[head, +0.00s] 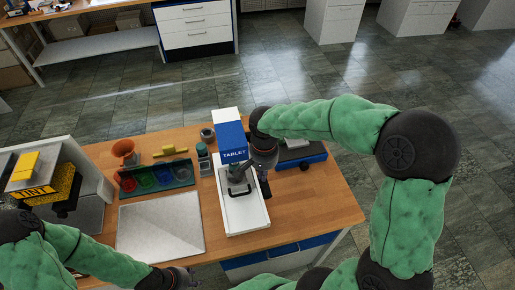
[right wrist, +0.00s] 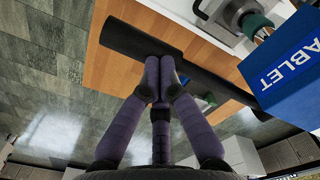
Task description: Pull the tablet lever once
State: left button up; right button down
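The tablet press (head: 233,144) stands on the wooden table, with a blue top labelled TABLET. Its grey mechanism (head: 237,172) sits over a white base (head: 246,214) with a black handle at the front. My right gripper (head: 264,158) is at the right side of the press. In the right wrist view the blue TABLET housing (right wrist: 290,75) is at the right. A long dark bar (right wrist: 225,90), seemingly the lever, runs behind my right fingertips (right wrist: 160,65). The fingertips are together and overlap the bar; contact is unclear. My left gripper (head: 182,276) is at the bottom edge, its fingers unclear.
A grey-white plate (head: 160,226) lies left of the press. Behind it are a rack of coloured cups (head: 157,178), an orange funnel (head: 124,150) and a yellow tool (head: 170,150). A TINT machine (head: 40,185) stands left. A blue-based device (head: 300,155) is right of the press.

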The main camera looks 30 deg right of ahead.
notch_tip(320, 180, up, 21)
jog(key=p, duration=1.4)
jog(key=shift+r+p, duration=0.2)
jog(key=shift+p, duration=0.1)
dwell(0.6)
